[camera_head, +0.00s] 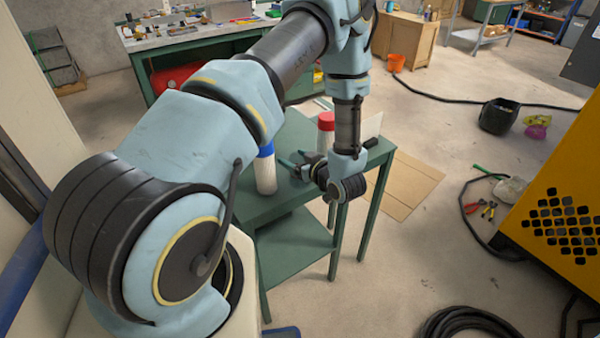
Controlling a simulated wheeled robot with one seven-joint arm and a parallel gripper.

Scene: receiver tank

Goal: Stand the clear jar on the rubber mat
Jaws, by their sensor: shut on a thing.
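A pale, ribbed jar with a blue lid (265,172) is upright at the left part of the small green table (285,205). My gripper (285,164) comes in from the right, low over the tabletop, with its fingers at the jar's right side. It appears shut on this jar, though the contact is small and partly hidden. I cannot tell whether the jar's base touches the table. A second pale jar with a red lid (326,132) stands farther back, partly behind my wrist. I cannot tell which jar is the clear one. I cannot pick out a rubber mat.
A pale upright panel (372,127) is at the table's right rear. A cluttered workbench (185,38) stands behind. Flat cardboard (405,186) lies on the floor to the right. A yellow machine (560,215) is at the far right, with a black hose (470,325) coiled in front.

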